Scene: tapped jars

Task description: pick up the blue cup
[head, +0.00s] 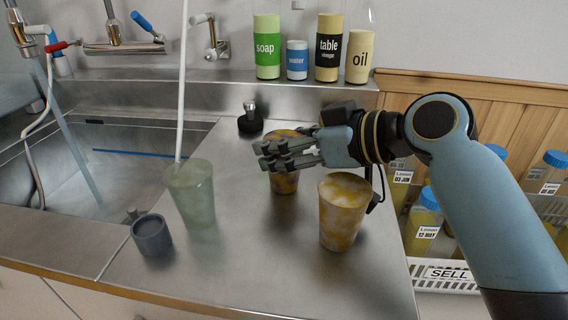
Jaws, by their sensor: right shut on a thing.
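A small dark grey-blue cup (153,240), the bluest cup in view, stands upright on the steel counter at the front left. My right gripper (266,156) is well behind it and to its right, apart from it. The gripper is shut on a mottled amber cup (285,184), its fingers across the upper part and hiding some of the rim. A second mottled amber cup (342,222) stands upright in front of that gripper. My left gripper is not in view.
A tall pale green cup (192,200) stands beside the grey-blue cup, with a long white rod or stream reaching into it. The sink (60,165) is at left. Labelled containers (267,50) line the back shelf. A crate (440,280) holds jars at right.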

